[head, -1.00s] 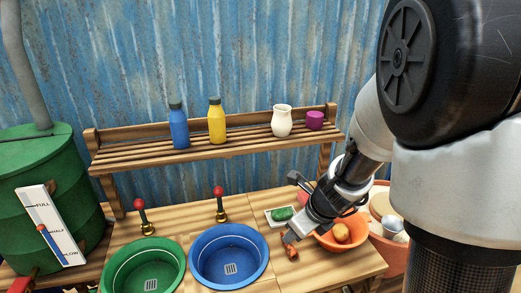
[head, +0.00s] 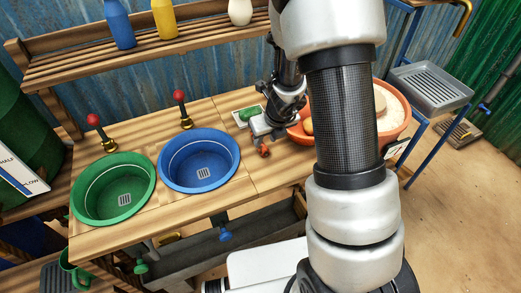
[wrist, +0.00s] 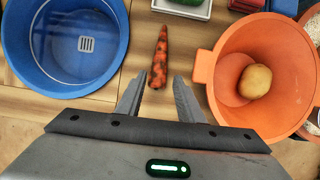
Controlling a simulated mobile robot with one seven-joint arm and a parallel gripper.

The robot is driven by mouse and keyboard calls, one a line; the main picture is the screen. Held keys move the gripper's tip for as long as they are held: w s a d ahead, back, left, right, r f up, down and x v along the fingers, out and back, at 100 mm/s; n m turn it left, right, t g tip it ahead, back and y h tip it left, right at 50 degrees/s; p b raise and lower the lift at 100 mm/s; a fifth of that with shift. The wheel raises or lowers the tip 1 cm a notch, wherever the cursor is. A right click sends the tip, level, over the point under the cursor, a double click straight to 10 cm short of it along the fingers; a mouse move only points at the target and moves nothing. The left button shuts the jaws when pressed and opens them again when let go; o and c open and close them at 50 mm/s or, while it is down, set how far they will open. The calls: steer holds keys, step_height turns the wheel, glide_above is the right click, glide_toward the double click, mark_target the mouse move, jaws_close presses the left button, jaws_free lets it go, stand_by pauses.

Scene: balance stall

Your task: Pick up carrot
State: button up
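The carrot (wrist: 158,55), orange with dark patches, lies on the wooden counter in the wrist view, between the blue basin and the orange bowl. Its narrow end points away from me. In the head view, only a small reddish part of the carrot (head: 264,152) shows below my gripper. My gripper (wrist: 160,82) is open in the wrist view, one finger to either side of the carrot's near, thick end. I see no finger closed on it. The height of the fingers above the carrot is hard to tell.
The blue basin (wrist: 110,75) is left of the carrot. The orange bowl (wrist: 205,67), holding a potato (wrist: 255,81), is close on the right. A white tray (wrist: 182,11) with a green item lies beyond. The green basin (head: 150,190) stands farther left.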

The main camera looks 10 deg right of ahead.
mark_target(262, 145)
steer(key=b+x, duration=0.2)
steer(key=x, duration=0.3)
steer(key=shift+w+a+f, duration=0.1)
steer(key=shift+w+a, duration=0.05)
steer(key=shift+w, duration=0.15)
steer(key=c, duration=0.8)
